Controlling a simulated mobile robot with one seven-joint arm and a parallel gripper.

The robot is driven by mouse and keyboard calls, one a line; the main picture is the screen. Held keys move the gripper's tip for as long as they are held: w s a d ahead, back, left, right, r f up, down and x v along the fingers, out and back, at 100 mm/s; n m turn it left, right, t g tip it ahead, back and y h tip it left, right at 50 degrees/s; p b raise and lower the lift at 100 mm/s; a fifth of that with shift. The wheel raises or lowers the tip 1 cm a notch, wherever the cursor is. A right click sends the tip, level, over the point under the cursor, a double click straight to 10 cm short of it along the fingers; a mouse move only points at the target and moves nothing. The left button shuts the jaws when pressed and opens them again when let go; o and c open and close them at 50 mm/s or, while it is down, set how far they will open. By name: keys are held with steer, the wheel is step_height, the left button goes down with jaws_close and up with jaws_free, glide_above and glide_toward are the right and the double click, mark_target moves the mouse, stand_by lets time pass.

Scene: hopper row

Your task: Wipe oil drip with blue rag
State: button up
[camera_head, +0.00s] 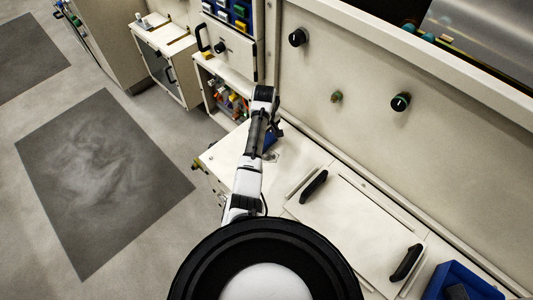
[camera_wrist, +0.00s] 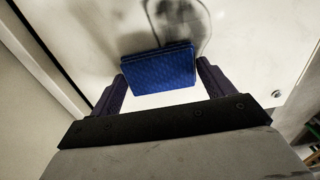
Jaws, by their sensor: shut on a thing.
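The blue rag (camera_wrist: 160,72) is a folded, textured pad between the two dark fingers of my gripper (camera_wrist: 161,76) in the wrist view. My gripper is shut on it. In the head view a piece of the rag (camera_head: 271,139) shows beside my arm, above the cream worktop. The oil drip (camera_wrist: 181,14) is a dark, smeared outline on the pale surface just beyond the rag in the wrist view. In the head view it shows as a small grey mark (camera_head: 272,157). The rag hides part of it; whether the rag touches the surface I cannot tell.
The cream worktop (camera_head: 315,220) has black handles on a panel right of my arm. A blue bin (camera_head: 462,283) stands at the lower right. An upright cream wall with black knobs (camera_head: 400,102) rises behind. A shelf of coloured items (camera_head: 228,100) is at the left.

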mark_target(276, 152)
steer(key=shift+s+d, duration=1.6)
steer(key=shift+d, duration=0.05)
steer(key=shift+s+d+f, duration=0.1)
steer(key=shift+s+d, duration=0.3)
steer(key=shift+s+d+r, duration=0.2)
steer(key=shift+s+d, duration=0.55)
steer(key=shift+w+a+f+b, duration=0.15)
steer(key=shift+w+a+b, duration=0.25)
steer(key=shift+w+a, duration=1.2)
